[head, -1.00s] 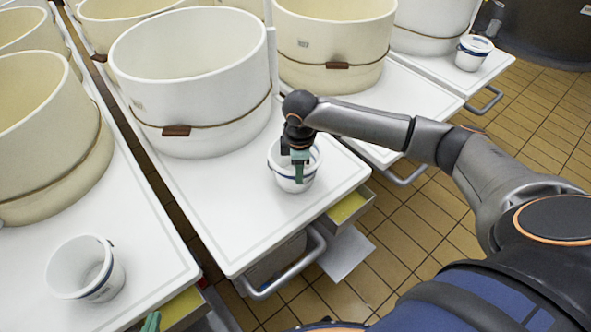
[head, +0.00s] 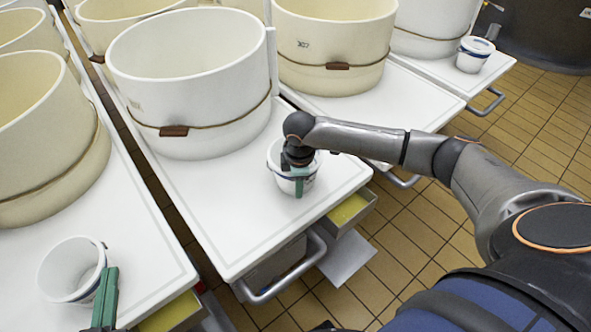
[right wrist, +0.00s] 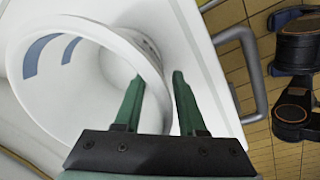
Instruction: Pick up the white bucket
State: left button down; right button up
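A white bucket (head: 279,160) with blue marks stands upright on the middle white cart. It fills the left of the right wrist view (right wrist: 52,98). My right gripper (head: 299,186) is over its near side, pointing down. In the right wrist view my right gripper (right wrist: 157,78) is open, one green finger inside the rim and the other outside, with a gap between them. A second white bucket (head: 62,272) stands on the left cart. My left gripper (head: 108,282) is beside its right side; only green finger parts show, so its opening is unclear.
A large white vat (head: 190,85) stands behind the bucket on the middle cart (head: 235,235). Cream vats (head: 335,50) stand around it. A third small bucket (head: 472,58) stands at the far right. A metal handle (head: 285,275) and an open yellow drawer (head: 350,210) jut from the middle cart.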

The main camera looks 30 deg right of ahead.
jog(key=shift+c, duration=0.3)
grip_shut()
dwell(1.1)
